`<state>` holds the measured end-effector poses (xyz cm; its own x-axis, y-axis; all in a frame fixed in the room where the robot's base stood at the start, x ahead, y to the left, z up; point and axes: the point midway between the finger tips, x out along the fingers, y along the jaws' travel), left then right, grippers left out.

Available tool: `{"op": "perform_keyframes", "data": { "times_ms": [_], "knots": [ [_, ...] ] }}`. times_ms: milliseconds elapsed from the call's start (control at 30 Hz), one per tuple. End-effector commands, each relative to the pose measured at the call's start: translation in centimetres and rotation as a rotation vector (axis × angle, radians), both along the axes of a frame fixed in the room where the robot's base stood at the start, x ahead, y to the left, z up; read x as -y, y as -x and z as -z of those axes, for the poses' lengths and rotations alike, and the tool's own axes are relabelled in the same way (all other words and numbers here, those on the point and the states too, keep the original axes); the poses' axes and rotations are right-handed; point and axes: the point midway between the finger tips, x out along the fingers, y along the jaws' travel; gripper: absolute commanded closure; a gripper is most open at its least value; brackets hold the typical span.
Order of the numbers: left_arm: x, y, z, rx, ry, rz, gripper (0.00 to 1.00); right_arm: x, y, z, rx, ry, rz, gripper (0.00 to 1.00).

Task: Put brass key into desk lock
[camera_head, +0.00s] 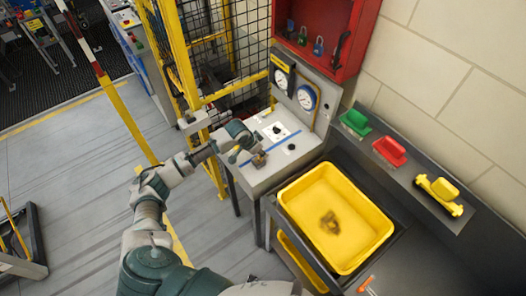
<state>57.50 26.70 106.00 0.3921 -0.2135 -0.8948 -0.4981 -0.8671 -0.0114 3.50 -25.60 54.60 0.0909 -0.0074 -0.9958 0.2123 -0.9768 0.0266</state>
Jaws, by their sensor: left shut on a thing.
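My left arm reaches in from the bottom left, and its left gripper (258,156) is over the front left part of a small grey desk (263,180). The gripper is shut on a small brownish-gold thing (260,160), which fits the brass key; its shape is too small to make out. It is close to the desk top, and I cannot tell whether it touches. A white plate (277,132) with a dark round spot and another dark round spot (291,147) are on the desk top to the right. I cannot tell which is the lock. My right gripper is not in view.
A panel with two gauges (307,97) stands at the desk's back, under a red cabinet (326,30) with padlocks. A yellow tray (290,199) is to the right of the desk. A yellow-framed mesh fence (210,98) is behind my arm. Green, red and yellow items line a right-hand ledge (406,174).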

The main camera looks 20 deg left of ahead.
Motion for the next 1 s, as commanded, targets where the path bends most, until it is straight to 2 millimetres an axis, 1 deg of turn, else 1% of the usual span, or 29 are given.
{"op": "perform_keyframes", "data": {
  "times_ms": [200,300,467,800,1000],
  "knots": [
    [0.5,0.0,0.1,0.001,-0.003,0.002,1.00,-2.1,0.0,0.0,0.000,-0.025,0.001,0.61],
    [0.8,0.0,0.2,0.000,-0.006,0.002,1.00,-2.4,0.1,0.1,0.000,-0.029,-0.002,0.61],
    [0.9,0.0,0.6,0.000,-0.008,0.002,1.00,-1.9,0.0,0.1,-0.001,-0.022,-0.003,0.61],
    [0.3,0.0,1.4,0.000,-0.003,0.001,1.00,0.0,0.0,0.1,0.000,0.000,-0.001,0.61],
    [0.1,0.0,1.1,-0.002,-0.003,0.000,1.00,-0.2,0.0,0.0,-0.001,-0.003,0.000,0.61]
  ]
}}
